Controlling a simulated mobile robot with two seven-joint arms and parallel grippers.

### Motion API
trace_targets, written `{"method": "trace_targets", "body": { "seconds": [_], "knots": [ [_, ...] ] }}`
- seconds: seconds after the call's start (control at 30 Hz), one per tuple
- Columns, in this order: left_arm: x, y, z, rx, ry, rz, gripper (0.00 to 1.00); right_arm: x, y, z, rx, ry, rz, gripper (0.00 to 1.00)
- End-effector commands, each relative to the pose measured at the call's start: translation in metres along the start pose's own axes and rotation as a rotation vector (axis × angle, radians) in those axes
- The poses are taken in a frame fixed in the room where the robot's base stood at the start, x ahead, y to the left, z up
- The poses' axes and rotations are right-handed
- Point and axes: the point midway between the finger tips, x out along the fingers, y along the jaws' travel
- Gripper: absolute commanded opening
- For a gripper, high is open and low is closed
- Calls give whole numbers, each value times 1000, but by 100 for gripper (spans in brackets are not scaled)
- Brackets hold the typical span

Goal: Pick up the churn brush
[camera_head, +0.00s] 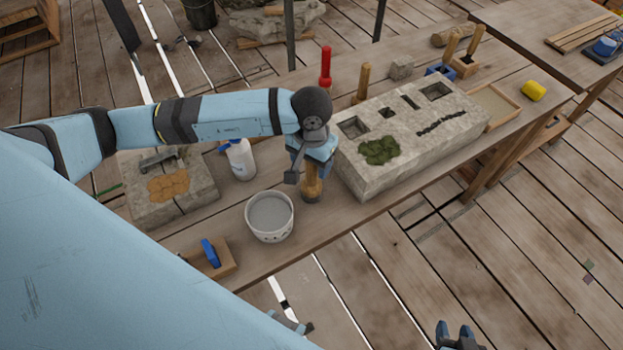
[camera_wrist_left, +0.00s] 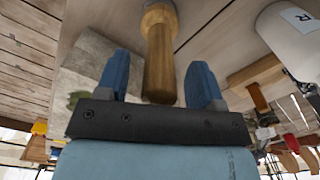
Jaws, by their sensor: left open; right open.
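The churn brush (camera_head: 311,186), as I take it, is a wooden-handled tool standing upright on the bench between the white bucket and the large stone block. My left gripper (camera_head: 314,158) is directly above it, pointing down, and partly hides its top. In the left wrist view the wooden handle (camera_wrist_left: 159,60) lies between the two blue fingers of the left gripper (camera_wrist_left: 160,72). The fingers are open, with a visible gap on both sides of the handle. My right gripper (camera_head: 455,331) is open and empty at the bottom edge, away from the bench.
The white bucket (camera_head: 270,217) stands close left of the brush, and the mossy stone block (camera_head: 408,130) close right. A white bottle (camera_head: 241,160) stands behind the bucket. A red-handled tool (camera_head: 326,68) and a wooden handle (camera_head: 363,82) stand behind the block. A blue-handled tool (camera_head: 210,253) lies at front left.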

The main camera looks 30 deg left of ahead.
Motion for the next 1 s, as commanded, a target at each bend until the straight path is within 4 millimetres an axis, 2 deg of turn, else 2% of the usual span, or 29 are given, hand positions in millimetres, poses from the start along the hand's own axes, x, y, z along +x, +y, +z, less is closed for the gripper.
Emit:
{"method": "trace_targets", "body": {
  "seconds": [0.2, 0.27, 0.47, 0.77, 1.0],
  "knots": [
    [2, 0, 0, 0, 0, 0, 61, 0, 1, -1, 0, 1, 2, 43],
    [1, 0, 0, 0, 0, 0, 50, 0, 1, -1, 0, 1, 2, 43],
    [1, 0, 0, 0, 0, 0, 4, 0, 1, -1, 0, 2, 2, 43],
    [0, 0, 0, 0, 1, 0, 3, 0, 1, -1, 0, 2, 2, 43],
    [-20, 0, -1, 1, 4, 1, 3, 2, 1, 2, 0, 2, 1, 43]
  ]
}}
